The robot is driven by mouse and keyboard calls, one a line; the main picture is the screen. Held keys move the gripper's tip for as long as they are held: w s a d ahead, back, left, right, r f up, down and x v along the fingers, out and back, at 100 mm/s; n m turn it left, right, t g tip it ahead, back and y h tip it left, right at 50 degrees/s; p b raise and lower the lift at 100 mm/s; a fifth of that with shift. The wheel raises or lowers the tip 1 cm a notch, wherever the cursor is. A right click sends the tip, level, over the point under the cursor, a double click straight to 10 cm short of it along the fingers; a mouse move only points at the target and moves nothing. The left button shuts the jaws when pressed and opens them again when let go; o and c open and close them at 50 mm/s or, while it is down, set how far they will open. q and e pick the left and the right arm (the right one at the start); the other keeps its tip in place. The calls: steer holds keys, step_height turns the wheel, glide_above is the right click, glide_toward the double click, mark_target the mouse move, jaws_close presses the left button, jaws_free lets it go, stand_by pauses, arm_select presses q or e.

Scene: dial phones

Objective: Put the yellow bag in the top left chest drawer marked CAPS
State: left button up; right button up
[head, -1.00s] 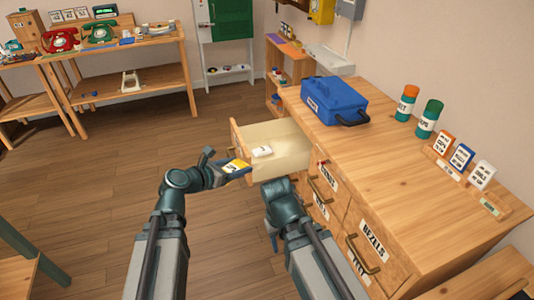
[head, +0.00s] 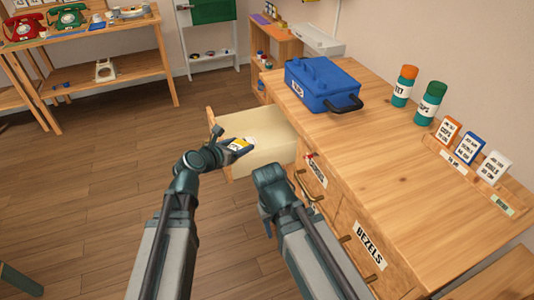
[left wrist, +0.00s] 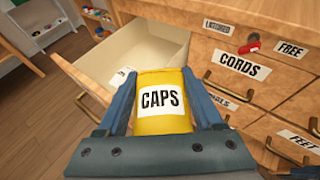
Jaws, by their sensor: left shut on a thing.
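My left gripper (head: 238,146) is shut on the yellow bag (left wrist: 162,115), which has a white CAPS label facing the left wrist camera. In the head view the bag (head: 238,144) shows small between the fingers. It is over the open chest drawer (head: 275,130), near its front panel; I cannot tell how high above the floor of the drawer. A small white labelled item (left wrist: 122,76) lies inside the drawer. The drawer's own front label is hidden. My right gripper (head: 270,178) is beside the chest, and its fingers cannot be made out.
A red piece (left wrist: 250,47) sits on the chest front. On top stand a blue toolbox (head: 325,85), two canisters and several cards. Open floor lies left.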

arm_select(q)
steer(key=w+d+f+n+y+b, duration=0.1)
steer(key=w+d+f+b, duration=0.4)
steer(key=f, duration=0.3)
steer(key=w+f+b, duration=0.2)
steer(key=w+b, duration=0.1)
steer(key=w, duration=0.4)
steer(key=w+d+f+b, duration=0.1)
steer(key=w+f+b, duration=0.2)
steer(key=w, duration=0.4)
steer(key=shift+w+d+t, duration=0.3)
steer(key=shift+w+t, duration=0.1)
arm_select(e)
step_height(320, 180, down, 13)
steer(key=shift+f, duration=0.2)
arm_select(q)
steer(key=shift+f, duration=0.15)
arm_select(e)
steer(key=shift+f, duration=0.1)
arm_select(q)
steer(key=shift+f+b, duration=0.4)
steer(key=shift+b, duration=0.2)
arm_select(e)
steer(key=shift+f, duration=0.4)
arm_select(q)
steer(key=o, duration=1.4)
steer(key=shift+r, duration=0.1)
steer(key=shift+c, duration=0.2)
arm_select(e)
steer(key=shift+r, duration=0.15)
